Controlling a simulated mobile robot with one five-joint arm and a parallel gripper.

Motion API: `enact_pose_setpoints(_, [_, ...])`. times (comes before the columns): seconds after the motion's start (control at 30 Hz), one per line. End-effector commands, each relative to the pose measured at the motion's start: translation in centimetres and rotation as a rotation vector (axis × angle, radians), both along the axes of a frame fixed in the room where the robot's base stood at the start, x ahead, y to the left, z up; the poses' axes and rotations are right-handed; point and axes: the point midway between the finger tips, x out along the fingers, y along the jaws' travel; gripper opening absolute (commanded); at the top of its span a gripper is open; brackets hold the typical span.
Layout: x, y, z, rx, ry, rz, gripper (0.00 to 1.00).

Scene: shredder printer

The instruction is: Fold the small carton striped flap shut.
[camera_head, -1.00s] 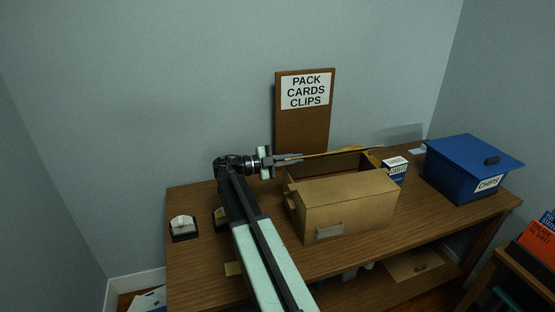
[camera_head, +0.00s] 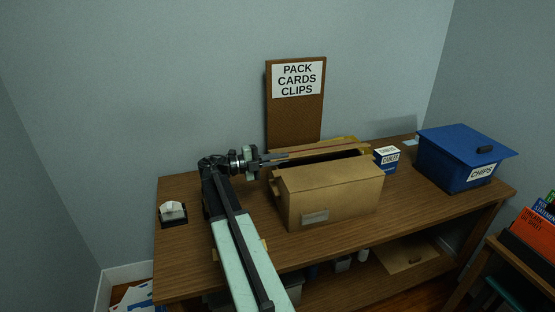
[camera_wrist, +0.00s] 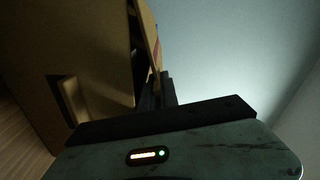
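The small brown carton (camera_head: 330,197) stands on the desk, and its side fills the left of the wrist view (camera_wrist: 75,60). Its far flap (camera_head: 325,152) leans inward over the opening, leaving a dark gap along the near side. Some yellow shows behind the flap's upper edge; the stripes are not clear. My gripper (camera_head: 284,157) is at the flap's left end, on its far side, apparently against it. Its fingers (camera_wrist: 157,90) look close together with nothing between them. The exact contact is hidden.
A small blue-and-white box (camera_head: 386,160) stands just right of the carton. A blue lidded CHIPS bin (camera_head: 450,165) is at the desk's right. A sign board (camera_head: 296,105) stands behind. A small dark holder (camera_head: 173,213) is at the left. Desk front right is clear.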

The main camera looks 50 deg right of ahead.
Motion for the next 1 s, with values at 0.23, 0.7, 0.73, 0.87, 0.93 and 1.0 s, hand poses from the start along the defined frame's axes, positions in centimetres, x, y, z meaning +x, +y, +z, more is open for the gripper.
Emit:
enact_pose_setpoints(0.23, [-0.6,-0.6,0.0,0.000,0.000,-0.013,0.00])
enact_pose_setpoints(0.7, [-0.2,0.0,0.0,0.001,0.001,-0.015,0.22])
enact_pose_setpoints(0.73, [0.1,0.4,0.0,0.001,0.001,-0.015,0.22])
enact_pose_setpoints(0.87, [1.7,2.6,0.0,0.000,0.001,-0.013,0.22])
enact_pose_setpoints(0.93, [2.5,3.8,0.0,0.000,0.001,-0.013,0.22])
enact_pose_setpoints(1.0, [3.1,4.7,0.0,0.000,0.001,-0.013,0.22])
